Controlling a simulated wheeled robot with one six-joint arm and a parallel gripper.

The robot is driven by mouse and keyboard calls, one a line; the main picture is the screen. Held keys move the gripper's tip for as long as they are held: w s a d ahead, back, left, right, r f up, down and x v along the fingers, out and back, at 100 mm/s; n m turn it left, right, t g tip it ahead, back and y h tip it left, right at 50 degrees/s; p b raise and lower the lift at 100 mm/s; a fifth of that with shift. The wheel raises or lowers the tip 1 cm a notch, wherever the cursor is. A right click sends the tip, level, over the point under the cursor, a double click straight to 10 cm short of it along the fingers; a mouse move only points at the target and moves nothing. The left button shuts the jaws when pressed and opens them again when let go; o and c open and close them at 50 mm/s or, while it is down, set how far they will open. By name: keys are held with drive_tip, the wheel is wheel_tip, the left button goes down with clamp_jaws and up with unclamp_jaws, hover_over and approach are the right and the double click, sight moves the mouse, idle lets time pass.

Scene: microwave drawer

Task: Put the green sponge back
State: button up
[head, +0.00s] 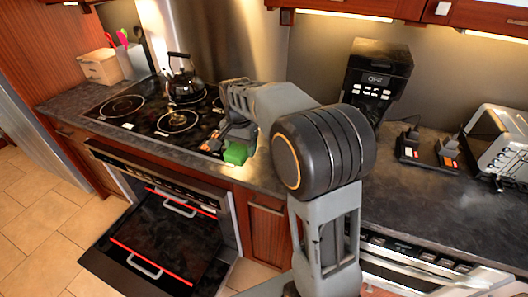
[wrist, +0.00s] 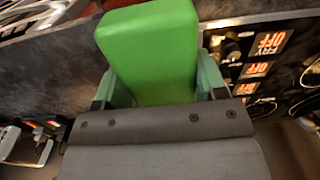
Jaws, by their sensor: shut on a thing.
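The green sponge (head: 237,153) is held in my gripper (head: 226,142), above the front edge of the stove and counter. In the wrist view the green sponge (wrist: 150,50) fills the space between the two jaws of my gripper (wrist: 160,85). The jaws are shut on its sides. The far end of the sponge sticks out past the fingers. My arm hides part of the counter right of the stove in the head view.
A black kettle (head: 183,78) stands on the cooktop (head: 140,108). Below, the oven door (head: 150,265) hangs open. A coffee maker (head: 377,80) and a toaster (head: 497,140) stand on the right counter (head: 420,205). A wooden box (head: 100,66) stands at the back left.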

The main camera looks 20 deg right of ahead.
drive_tip(key=w+d+f+p, duration=0.1)
drive_tip(key=w+d+f, duration=0.1)
drive_tip(key=d+f, duration=0.1)
drive_tip(key=w+d+f+p, duration=0.1)
drive_tip(key=w+d+f, duration=0.1)
drive_tip(key=d, duration=0.3)
drive_tip(key=w+d+f+p, duration=0.1)
drive_tip(key=w+d+f, duration=0.1)
drive_tip(key=d+f, duration=0.1)
drive_tip(key=shift+w+d+f, duration=0.1)
drive_tip(key=shift+d+f, duration=0.3)
drive_tip(key=shift+d, duration=0.15)
drive_tip(key=shift+w+d+f+p, duration=0.1)
drive_tip(key=shift+d+f+p, duration=0.25)
drive_tip(key=shift+f, duration=1.8)
drive_tip(key=shift+f, duration=0.1)
drive_tip(key=o, duration=0.9)
